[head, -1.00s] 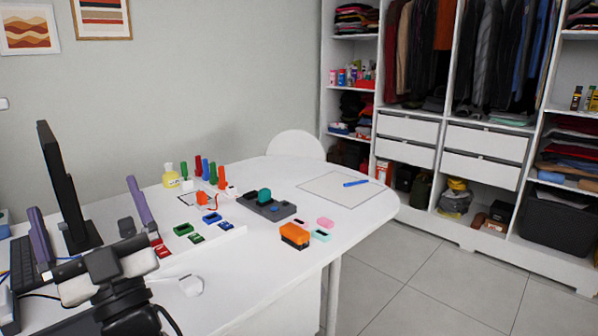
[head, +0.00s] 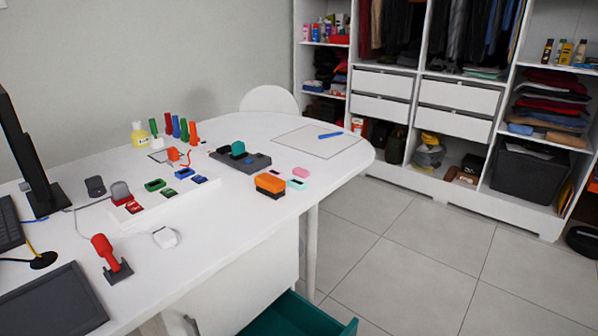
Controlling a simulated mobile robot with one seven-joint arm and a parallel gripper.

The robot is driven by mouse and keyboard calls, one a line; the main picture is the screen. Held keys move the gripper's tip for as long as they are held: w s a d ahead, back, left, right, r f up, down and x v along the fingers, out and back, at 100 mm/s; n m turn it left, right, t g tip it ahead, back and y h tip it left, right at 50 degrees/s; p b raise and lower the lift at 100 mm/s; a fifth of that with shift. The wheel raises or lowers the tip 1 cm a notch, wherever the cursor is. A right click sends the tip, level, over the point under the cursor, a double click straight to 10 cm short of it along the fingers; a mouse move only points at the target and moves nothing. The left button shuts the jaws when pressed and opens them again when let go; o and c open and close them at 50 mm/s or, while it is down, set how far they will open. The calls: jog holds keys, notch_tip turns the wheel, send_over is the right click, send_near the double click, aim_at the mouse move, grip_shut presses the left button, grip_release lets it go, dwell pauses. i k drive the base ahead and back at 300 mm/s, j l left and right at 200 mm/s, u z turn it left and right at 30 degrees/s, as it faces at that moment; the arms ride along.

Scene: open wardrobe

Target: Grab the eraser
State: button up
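Two things on the white table could be the eraser, and I cannot tell which from this view. One is an orange block with a dark underside (head: 270,184) near the table's right front edge. The other is a small pink rounded piece (head: 300,172) just behind and right of it. A small mint-green piece (head: 297,184) lies between the orange block and the table edge, close to the pink one. All lie on the tabletop with nothing on them. My gripper is not in the current head view.
The white table (head: 235,228) has clear room in front of the orange block. A dark grey tray (head: 256,163) with a teal piece stands behind it. A blue pen (head: 330,135) lies on a sheet. A monitor (head: 25,150) stands left. A teal drawer (head: 290,318) is open below.

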aim_at(300, 172)
jog(key=l+u, duration=0.1)
jog(key=l, duration=0.65)
jog(key=i+l+u, duration=0.1)
jog(key=l, duration=0.4)
jog(key=i+l+u, duration=0.15)
jog(key=l, duration=0.35)
jog(key=i+l+u, duration=0.15)
jog(key=i+l, duration=0.2)
jog(key=i+l+u, duration=0.15)
jog(key=i+l, duration=0.15)
jog(key=l, duration=0.25)
jog(key=i+l+u, duration=0.1)
jog(key=i+l, duration=0.4)
